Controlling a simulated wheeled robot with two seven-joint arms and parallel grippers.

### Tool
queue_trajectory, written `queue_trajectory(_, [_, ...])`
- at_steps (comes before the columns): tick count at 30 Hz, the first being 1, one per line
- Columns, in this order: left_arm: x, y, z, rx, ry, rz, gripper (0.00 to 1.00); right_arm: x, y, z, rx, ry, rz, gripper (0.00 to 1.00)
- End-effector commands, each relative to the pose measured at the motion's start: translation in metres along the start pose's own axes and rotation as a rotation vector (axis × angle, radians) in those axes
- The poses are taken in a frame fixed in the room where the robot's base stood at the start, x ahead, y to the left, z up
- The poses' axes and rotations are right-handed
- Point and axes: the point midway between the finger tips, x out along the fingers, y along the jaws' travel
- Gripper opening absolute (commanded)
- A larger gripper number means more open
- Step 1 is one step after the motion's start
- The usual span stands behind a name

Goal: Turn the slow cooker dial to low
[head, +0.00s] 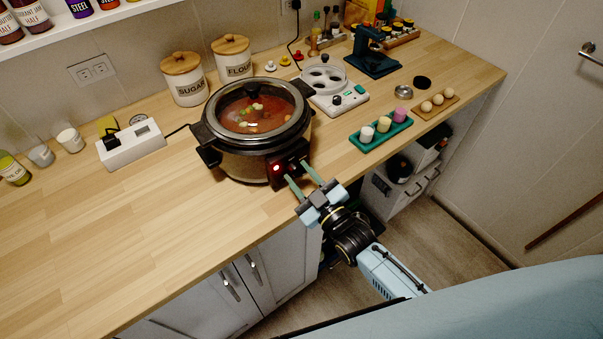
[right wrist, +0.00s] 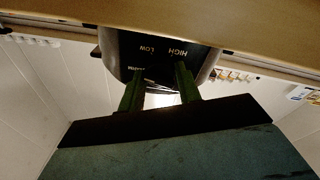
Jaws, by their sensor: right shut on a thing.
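The slow cooker (head: 240,160) stands near the counter's front edge. It has a glass lid over red stew with pieces in it. Its dark control panel (head: 281,174) shows a lit red light. In the right wrist view the panel (right wrist: 140,42) carries the words LOW and HIGH, seen tilted. My right gripper (head: 299,174) reaches the panel from the front, its two green fingers on either side of the dial. It is shut on the dial, which the fingers mostly hide. I cannot tell which setting the dial points to. My left gripper is not in view.
The counter's left front (head: 110,230) is clear.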

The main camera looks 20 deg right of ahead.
Motion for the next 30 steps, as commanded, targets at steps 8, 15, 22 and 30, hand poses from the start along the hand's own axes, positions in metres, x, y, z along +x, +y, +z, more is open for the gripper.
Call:
queue_trajectory(8, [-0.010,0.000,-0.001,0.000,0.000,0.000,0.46,-0.001,-0.001,0.000,0.261,-0.022,0.023,0.11])
queue_trajectory(15, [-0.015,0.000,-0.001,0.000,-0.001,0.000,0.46,-0.001,-0.002,0.000,0.458,-0.035,0.041,0.11])
queue_trajectory(22, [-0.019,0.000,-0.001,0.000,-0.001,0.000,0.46,-0.001,-0.002,-0.001,0.592,-0.043,0.054,0.11])
queue_trajectory(30, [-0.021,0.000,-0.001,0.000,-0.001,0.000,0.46,-0.001,-0.003,0.000,0.670,-0.049,0.061,0.11])
